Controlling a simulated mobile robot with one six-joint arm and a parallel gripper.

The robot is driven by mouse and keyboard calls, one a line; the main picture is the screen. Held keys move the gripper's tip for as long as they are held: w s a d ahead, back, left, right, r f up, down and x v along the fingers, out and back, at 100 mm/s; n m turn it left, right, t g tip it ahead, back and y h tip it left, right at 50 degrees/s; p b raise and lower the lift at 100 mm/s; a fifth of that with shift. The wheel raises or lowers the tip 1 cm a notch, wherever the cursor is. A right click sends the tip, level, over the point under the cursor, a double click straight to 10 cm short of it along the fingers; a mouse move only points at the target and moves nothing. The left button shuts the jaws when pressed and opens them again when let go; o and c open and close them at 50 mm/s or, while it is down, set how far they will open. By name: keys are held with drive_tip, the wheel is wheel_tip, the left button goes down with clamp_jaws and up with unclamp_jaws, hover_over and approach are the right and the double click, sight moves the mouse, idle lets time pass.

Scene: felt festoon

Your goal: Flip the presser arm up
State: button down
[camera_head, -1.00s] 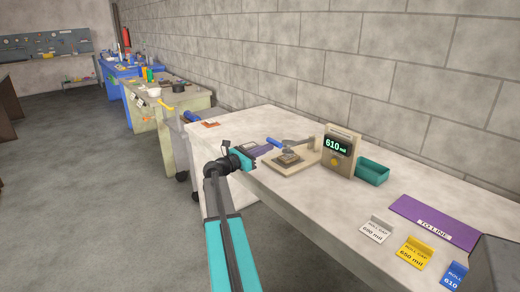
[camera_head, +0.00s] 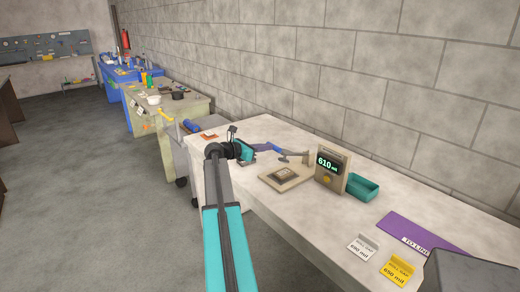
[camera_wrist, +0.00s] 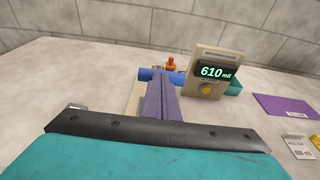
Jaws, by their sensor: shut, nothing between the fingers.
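The presser arm (camera_head: 298,155) is a grey lever hinged at the back of a beige base (camera_head: 268,181). It slopes low over the base, its foot apart from the dark square piece (camera_head: 283,173) below. Its blue handle (camera_wrist: 158,75) lies across the wrist view, just beyond my fingertips; the fingers partly hide it. My gripper (camera_head: 268,148) is at the handle end, left of the base. Its purple fingers (camera_wrist: 165,98) are shut with nothing between them. I cannot tell whether they touch the handle.
A gauge (camera_head: 332,171) reading 610 mil stands right of the base, with a teal tray (camera_head: 361,188) behind it. A grey block (camera_head: 474,273) fills the lower right corner.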

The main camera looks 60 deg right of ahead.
drive_tip(key=s+d+r+p, duration=0.4)
drive_tip(key=d+r+p, duration=0.1)
drive_tip(key=d+r, duration=0.3)
drive_tip(key=s+d+r+y+p, duration=0.1)
drive_tip(key=s+d+r+p, duration=0.4)
drive_tip(key=d+r, duration=0.3)
drive_tip(key=shift+d+r+p, duration=0.2)
drive_tip(key=shift+d+p, duration=0.35)
drive_tip(key=shift+d, duration=0.2)
drive_tip(key=shift+a, duration=0.15)
drive_tip(key=w+a+r+b, duration=0.3)
drive_tip(key=w+a+r, duration=0.1)
drive_tip(key=a+r, duration=0.4)
drive_tip(key=shift+w+a, duration=0.3)
drive_tip(key=shift+a, duration=0.25)
